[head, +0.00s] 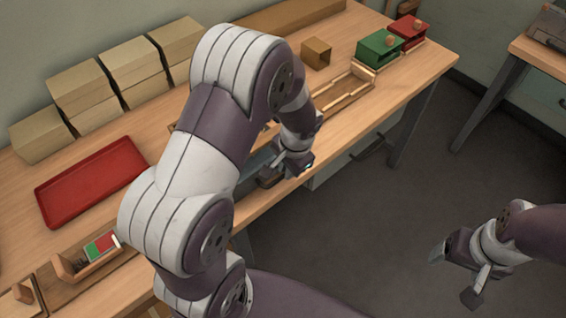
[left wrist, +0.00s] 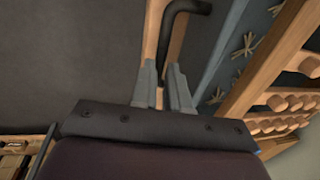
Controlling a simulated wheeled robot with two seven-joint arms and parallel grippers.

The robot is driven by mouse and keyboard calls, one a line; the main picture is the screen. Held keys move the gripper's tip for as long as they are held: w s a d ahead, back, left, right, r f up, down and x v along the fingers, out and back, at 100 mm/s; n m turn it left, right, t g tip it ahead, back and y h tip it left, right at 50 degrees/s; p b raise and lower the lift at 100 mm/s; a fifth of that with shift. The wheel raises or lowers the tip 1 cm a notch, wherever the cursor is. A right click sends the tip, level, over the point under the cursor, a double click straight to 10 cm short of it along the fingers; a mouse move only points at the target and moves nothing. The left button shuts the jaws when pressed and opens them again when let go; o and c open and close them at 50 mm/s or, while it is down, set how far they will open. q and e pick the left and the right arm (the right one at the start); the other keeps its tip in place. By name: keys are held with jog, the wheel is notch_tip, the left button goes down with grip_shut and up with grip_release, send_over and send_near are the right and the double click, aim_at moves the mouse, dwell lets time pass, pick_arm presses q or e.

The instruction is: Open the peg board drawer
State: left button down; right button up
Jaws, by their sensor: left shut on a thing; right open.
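My left gripper (head: 272,178) is at the front edge of the workbench, partly hidden by its own arm in the head view. In the left wrist view its fingers (left wrist: 163,88) are closed on a black bar handle (left wrist: 176,32). A pale drawer front (head: 330,172) with a dark handle (head: 372,145) shows under the bench to the right. My right gripper (head: 455,276) is open and empty over the floor, away from the bench.
A wooden rack with several round pegs (left wrist: 285,105) and a blue-grey strip with star-shaped tufts (left wrist: 243,45) lie close by. A red tray (head: 92,182), cardboard boxes (head: 80,85), a green box (head: 380,47) and a red box (head: 406,29) stand on the bench. The floor in front is clear.

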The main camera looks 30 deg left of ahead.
pick_arm(q)
jog(key=s+d, duration=0.3)
jog(key=d, duration=0.4)
jog(key=shift+b, duration=0.3)
pick_arm(e)
jog(key=shift+s+d+f, duration=0.1)
jog(key=shift+d+f, duration=0.2)
jog(key=shift+d, duration=0.1)
pick_arm(q)
jog(key=c, duration=1.2)
grip_release()
jog(key=shift+o, duration=0.2)
notch_tip(320, 180, up, 13)
jog(key=s+d+p, duration=0.1)
jog(key=d, duration=0.1)
jog(key=shift+f+p, duration=0.2)
jog(key=shift+p, duration=0.1)
pick_arm(e)
jog(key=shift+r, duration=0.75)
